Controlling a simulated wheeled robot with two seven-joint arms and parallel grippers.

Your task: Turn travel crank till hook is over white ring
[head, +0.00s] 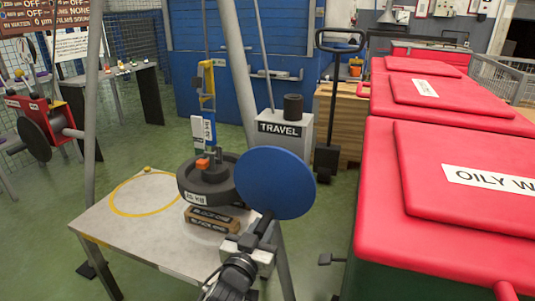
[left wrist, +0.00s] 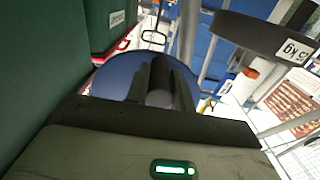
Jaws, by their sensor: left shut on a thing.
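A large blue disc (head: 275,183) stands at the middle front, close to my left gripper (head: 262,228). In the left wrist view the left fingers (left wrist: 161,82) are shut on a short grey cylinder (left wrist: 160,97) in front of the blue disc (left wrist: 120,75). A grey box labelled TRAVEL (head: 283,132), with a black cylinder on top, stands behind. A yellow and blue hanging block (head: 206,100) is above a black weight (head: 207,183) with an orange top piece. A yellow ring (head: 118,205) is marked on the table. I see no white ring. My right gripper is not in view.
The weight is above a wooden block (head: 208,219) on the light table (head: 120,232); I cannot tell whether they touch. Red-lidded bins (head: 385,190) fill the right side. Grey frame legs (head: 94,70) rise around the table. Green floor is open behind it.

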